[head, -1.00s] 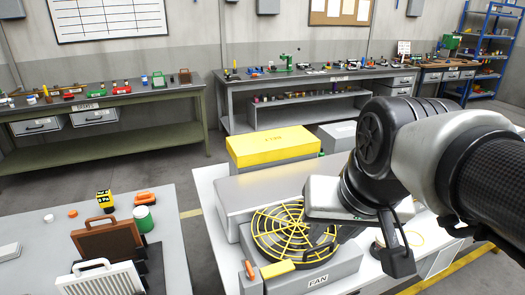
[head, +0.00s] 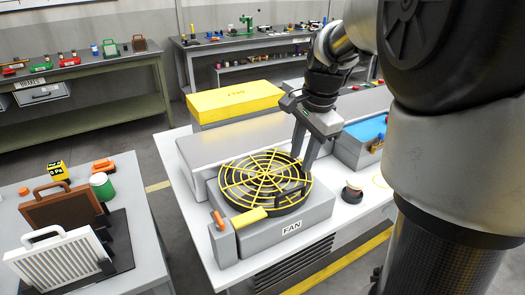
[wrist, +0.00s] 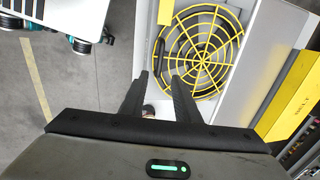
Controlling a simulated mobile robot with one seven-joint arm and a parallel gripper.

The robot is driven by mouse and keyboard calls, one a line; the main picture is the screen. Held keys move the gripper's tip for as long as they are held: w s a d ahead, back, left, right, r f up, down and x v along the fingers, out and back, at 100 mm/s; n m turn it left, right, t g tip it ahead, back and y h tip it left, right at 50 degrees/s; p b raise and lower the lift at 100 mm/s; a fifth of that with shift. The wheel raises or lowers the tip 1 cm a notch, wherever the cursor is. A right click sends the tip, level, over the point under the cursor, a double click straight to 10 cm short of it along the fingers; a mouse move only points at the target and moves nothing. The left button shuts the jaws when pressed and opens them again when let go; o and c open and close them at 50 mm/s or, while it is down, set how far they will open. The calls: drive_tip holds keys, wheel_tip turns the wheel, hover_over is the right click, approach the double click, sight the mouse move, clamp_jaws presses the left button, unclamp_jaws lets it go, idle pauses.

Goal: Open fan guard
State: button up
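The fan guard (head: 262,178) is a round yellow wire grille with a dark rim, lying flat and closed on the grey fan housing (head: 290,228) labelled FAN. A black handle (head: 291,193) sits on its front right edge, and a yellow latch piece (head: 248,217) lies at its front edge. My gripper (head: 301,160) points down by the guard's right rim, behind the handle. In the wrist view the guard (wrist: 204,58), handle (wrist: 159,52) and yellow piece (wrist: 166,12) lie beyond my gripper's two separated fingers (wrist: 160,78); nothing is between them.
A yellow box (head: 234,102) is behind. A blue-lined tray (head: 364,134) and a round red-and-black item (head: 352,192) are to the right. Filters (head: 63,262) stand on the left table (head: 125,268).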

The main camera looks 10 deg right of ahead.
sight(292, 190)
drive_tip(key=f, duration=0.3)
drive_tip(key=w+f+b, duration=0.1)
drive_tip(key=f, duration=0.3)
drive_tip(key=w+f, duration=0.1)
drive_tip(key=f, duration=0.3)
drive_tip(key=shift+w+a+f, duration=0.1)
drive_tip(key=shift+a+f, duration=0.15)
drive_tip(key=shift+a, duration=0.1)
drive_tip(key=shift+c, duration=0.4)
clamp_jaws()
